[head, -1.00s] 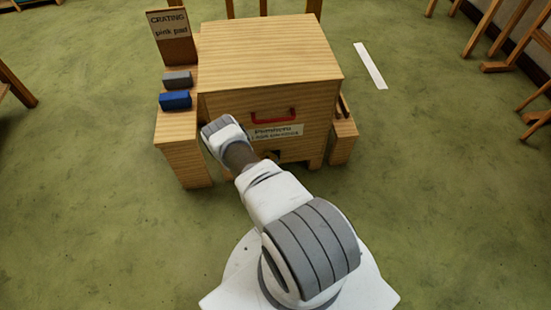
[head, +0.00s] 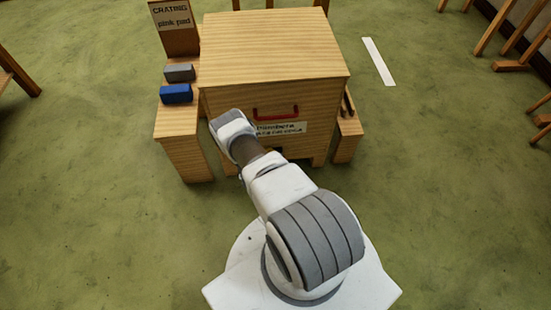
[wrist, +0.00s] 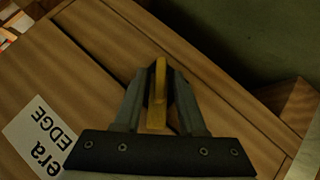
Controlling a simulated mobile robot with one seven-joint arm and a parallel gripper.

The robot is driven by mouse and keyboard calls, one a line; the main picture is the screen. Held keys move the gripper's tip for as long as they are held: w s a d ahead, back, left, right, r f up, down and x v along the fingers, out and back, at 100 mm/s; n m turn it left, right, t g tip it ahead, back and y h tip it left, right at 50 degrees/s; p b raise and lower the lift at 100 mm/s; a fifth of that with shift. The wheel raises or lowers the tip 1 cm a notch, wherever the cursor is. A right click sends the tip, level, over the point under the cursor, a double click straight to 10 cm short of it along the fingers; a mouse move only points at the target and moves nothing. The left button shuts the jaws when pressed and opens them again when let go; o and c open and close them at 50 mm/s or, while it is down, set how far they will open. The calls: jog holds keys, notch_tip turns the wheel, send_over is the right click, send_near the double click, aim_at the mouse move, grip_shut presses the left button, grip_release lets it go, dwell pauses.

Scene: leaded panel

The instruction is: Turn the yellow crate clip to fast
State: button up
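The yellow clip (wrist: 157,90) is a narrow upright bar in the wrist view, on the wooden face of the crate (wrist: 100,50). My gripper (wrist: 158,78) is around it, with one grey finger on each side. The fingers are close together, but dark shadow along their inner faces hides whether they touch the clip. In the head view the crate (head: 270,50) stands ahead, and my arm covers the left part of its front. The clip and fingertips are hidden there.
A red handle (head: 275,113) and a white label (head: 280,130) are on the crate's front. A left side shelf (head: 178,125) holds a blue block (head: 176,93), a grey block (head: 180,72) and a sign (head: 172,16). A lower ledge (head: 348,130) is at right.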

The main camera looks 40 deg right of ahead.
grip_shut()
jog(key=shift+r+y+p, duration=0.1)
jog(key=shift+y+p, duration=0.2)
jog(key=shift+s+d+r+m+t+y+p, duration=0.15)
jog(key=shift+m+t+y+p, duration=0.45)
jog(key=shift+y+p, duration=0.4)
jog(key=shift+f+m+t+y+p, duration=0.2)
jog(key=shift+m+t+y+p, duration=0.4)
jog(key=shift+m+y, duration=0.55)
jog(key=shift+y, duration=0.25)
jog(key=shift+o, duration=0.9)
grip_release()
